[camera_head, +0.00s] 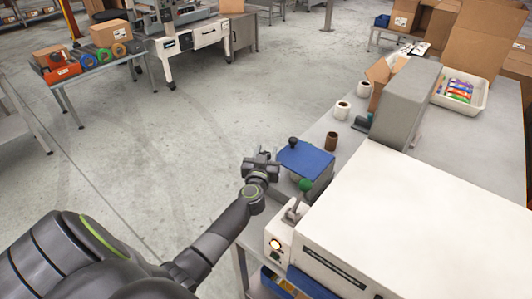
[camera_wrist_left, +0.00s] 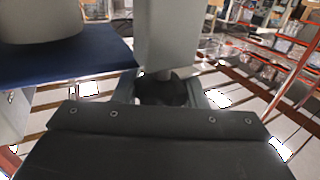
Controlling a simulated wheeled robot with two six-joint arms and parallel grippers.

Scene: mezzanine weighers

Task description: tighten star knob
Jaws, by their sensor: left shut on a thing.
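My left gripper (camera_head: 264,163) is at the left side of a small machine with a blue top plate (camera_head: 306,158). In the left wrist view a dark rounded knob (camera_wrist_left: 170,89), which I take to be the star knob, sits at the foot of a grey upright part (camera_wrist_left: 167,35). The gripper's fingers are on either side of this knob, shut on it. The near part of the gripper hides its lower side, and its lobes are too dark to make out. In the head view the gripper covers that spot. My right gripper is in neither view.
A black knob (camera_head: 292,142) stands on the machine's back left corner. A brown roll (camera_head: 331,141) and white rolls (camera_head: 341,110) stand behind.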

